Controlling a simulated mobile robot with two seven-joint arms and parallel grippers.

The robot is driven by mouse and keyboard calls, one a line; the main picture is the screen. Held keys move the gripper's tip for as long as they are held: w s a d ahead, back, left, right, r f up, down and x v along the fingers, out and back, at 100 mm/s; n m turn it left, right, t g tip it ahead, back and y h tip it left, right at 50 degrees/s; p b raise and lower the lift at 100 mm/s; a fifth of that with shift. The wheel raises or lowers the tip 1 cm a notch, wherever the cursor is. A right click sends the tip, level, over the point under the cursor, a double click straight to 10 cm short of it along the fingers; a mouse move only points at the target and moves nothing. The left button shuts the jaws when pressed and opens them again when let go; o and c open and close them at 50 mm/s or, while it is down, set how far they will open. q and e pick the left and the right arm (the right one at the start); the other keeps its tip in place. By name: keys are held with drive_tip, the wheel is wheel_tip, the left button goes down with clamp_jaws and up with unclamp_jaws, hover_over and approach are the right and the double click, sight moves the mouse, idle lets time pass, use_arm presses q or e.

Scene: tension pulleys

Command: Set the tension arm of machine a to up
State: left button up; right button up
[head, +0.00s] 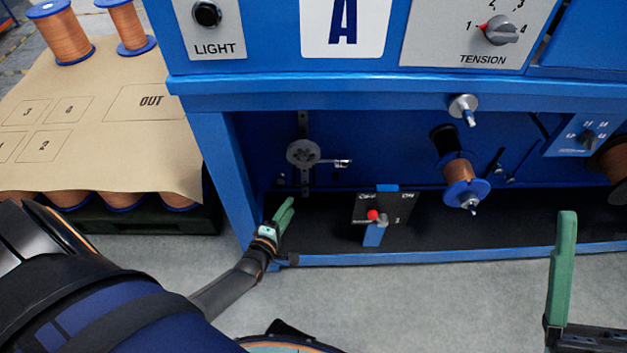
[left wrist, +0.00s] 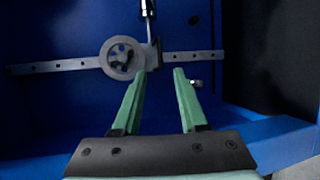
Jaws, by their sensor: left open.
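Machine A carries a grey pulley wheel (head: 303,153) on a vertical perforated rail (head: 304,124) inside its blue lower bay. A short metal pin or handle (head: 342,163) sticks out to the right of the wheel. In the left wrist view the picture is turned: the rail (left wrist: 190,55) runs across, the wheel (left wrist: 122,58) sits on it, and the handle (left wrist: 148,10) points up. My left gripper (head: 284,213) is below the wheel, its green fingers apart and empty; its tips (left wrist: 160,74) appear close to the wheel's edge. One green finger of my right gripper (head: 563,265) shows at lower right.
A black switch box (head: 385,207) with a red knob stands right of my left gripper. A copper spool (head: 460,172) hangs farther right. The blue frame post (head: 222,165) is left of the bay. The tension dial (head: 500,32) is above. A pallet of spools (head: 110,215) stands left.

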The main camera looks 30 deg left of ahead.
sight(304, 185)
use_arm(q)
drive_tip(key=shift+b+x, duration=2.65)
drive_tip(key=shift+x, duration=3.05)
use_arm(e)
drive_tip(key=shift+m, duration=0.6)
drive_tip(key=f, duration=0.6)
drive_tip(key=shift+w+a, duration=0.15)
drive_tip(key=shift+a, duration=0.1)
use_arm(q)
clamp_jaws()
use_arm(e)
drive_tip(key=shift+r, duration=0.1)
